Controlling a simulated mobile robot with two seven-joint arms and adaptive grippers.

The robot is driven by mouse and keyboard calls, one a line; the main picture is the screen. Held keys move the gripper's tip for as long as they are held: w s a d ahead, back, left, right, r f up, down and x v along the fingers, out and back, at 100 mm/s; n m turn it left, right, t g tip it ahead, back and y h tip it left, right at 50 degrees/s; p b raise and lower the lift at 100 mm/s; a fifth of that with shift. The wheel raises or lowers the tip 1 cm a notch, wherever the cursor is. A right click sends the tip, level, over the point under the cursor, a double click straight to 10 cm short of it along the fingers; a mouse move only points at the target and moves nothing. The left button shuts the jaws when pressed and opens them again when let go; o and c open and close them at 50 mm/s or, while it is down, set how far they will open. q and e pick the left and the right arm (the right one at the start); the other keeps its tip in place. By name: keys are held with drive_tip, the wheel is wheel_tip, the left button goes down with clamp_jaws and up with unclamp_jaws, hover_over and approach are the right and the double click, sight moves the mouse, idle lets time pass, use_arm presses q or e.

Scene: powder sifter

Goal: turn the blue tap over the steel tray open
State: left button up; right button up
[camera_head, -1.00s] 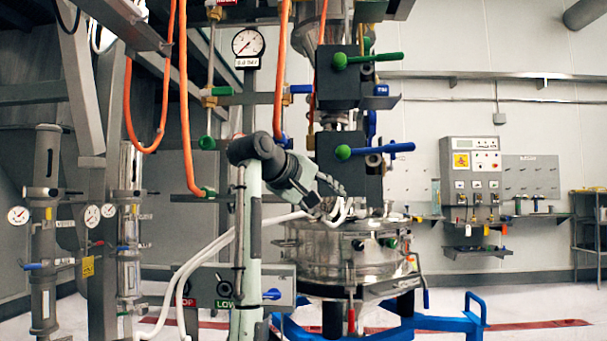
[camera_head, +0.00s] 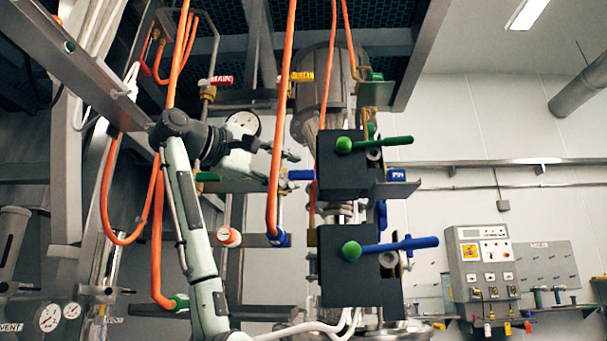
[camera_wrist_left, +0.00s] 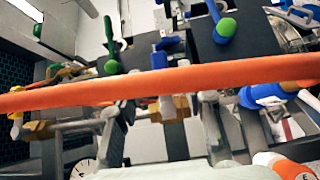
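Several blue handles are in the head view, and I cannot tell for sure which is the tap over a steel tray. A small blue tap (camera_head: 300,174) sits beside the orange hose; a blue lever is also in the left wrist view (camera_wrist_left: 166,43). A long blue handle (camera_head: 402,245) sticks out right from the lower black box, behind a green ball. My left gripper (camera_head: 291,155) is just above and left of the small blue tap, partly behind the orange hose. Its finger opening is unclear and no contact shows. My right gripper is not in view.
An orange hose (camera_head: 280,130) hangs across the left gripper; it also crosses the left wrist view (camera_wrist_left: 150,85). A pressure gauge (camera_head: 243,123), a red tap (camera_head: 221,80) and a yellow tap (camera_head: 302,76) are close by. A wall control panel (camera_head: 482,262) stands farther right.

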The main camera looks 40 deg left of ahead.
sight(300, 174)
use_arm(q)
drive_tip(key=shift+p+x, duration=0.3)
drive_tip(key=shift+x, duration=1.95)
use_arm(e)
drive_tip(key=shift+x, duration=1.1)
use_arm(q)
drive_tip(key=shift+a, duration=0.1)
drive_tip(key=shift+c, duration=0.5)
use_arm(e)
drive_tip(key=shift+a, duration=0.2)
use_arm(q)
clamp_jaws()
